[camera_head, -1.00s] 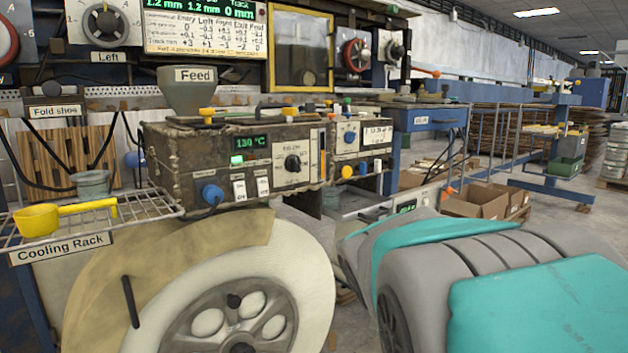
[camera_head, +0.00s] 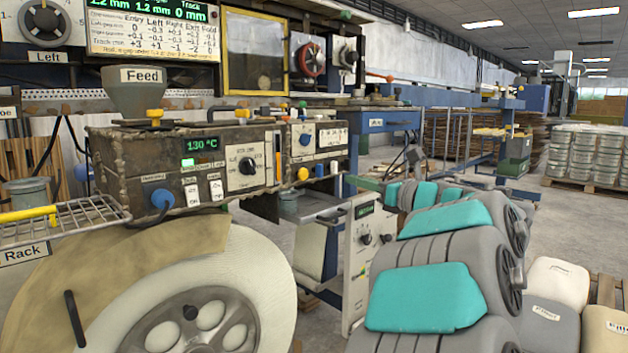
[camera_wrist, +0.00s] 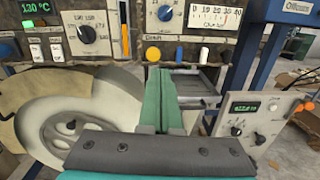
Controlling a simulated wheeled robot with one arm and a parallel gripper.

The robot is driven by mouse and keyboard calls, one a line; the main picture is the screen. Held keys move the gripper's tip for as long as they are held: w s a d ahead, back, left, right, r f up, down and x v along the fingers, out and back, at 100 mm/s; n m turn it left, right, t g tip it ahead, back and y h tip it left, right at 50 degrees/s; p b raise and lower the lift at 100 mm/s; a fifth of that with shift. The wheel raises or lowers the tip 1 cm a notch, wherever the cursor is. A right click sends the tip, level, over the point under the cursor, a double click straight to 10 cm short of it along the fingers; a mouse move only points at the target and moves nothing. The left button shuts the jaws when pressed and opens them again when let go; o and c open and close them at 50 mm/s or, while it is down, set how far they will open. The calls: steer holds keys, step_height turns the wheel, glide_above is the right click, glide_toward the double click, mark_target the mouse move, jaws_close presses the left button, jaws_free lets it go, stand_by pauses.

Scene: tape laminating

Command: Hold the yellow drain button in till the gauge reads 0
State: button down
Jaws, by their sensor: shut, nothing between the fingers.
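The yellow drain button (camera_wrist: 153,54) is on the front of the machine's control box in the wrist view. It also shows in the head view (camera_head: 303,174). The gauge (camera_wrist: 213,19) sits above and to the right of it, with a scale from 0 to 40; its exact reading is too small to tell. In the head view the gauge (camera_head: 333,138) is also unreadable. My gripper (camera_wrist: 160,72) is shut and empty, its green fingertips just below and slightly right of the button in the picture. I see no contact. In the head view my gripper (camera_head: 366,183) is right of the button.
A white button (camera_wrist: 204,55) and a blue knob (camera_wrist: 165,13) are close to the yellow button. A metal tray (camera_wrist: 195,85) lies behind my fingers. A white control unit (camera_wrist: 250,125) stands at right. A large reel (camera_head: 215,300) fills the lower left.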

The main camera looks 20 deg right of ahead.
mark_target(305, 175)
steer(key=shift+s+f+n+g+y, duration=0.4)
steer(key=shift+s+f+n+y, duration=0.15)
steer(key=shift+f+n, duration=0.15)
steer(key=p+x, duration=0.2)
steer(key=x, duration=1.2)
steer(key=shift+r+p, duration=0.1)
steer(key=shift+p, duration=0.2)
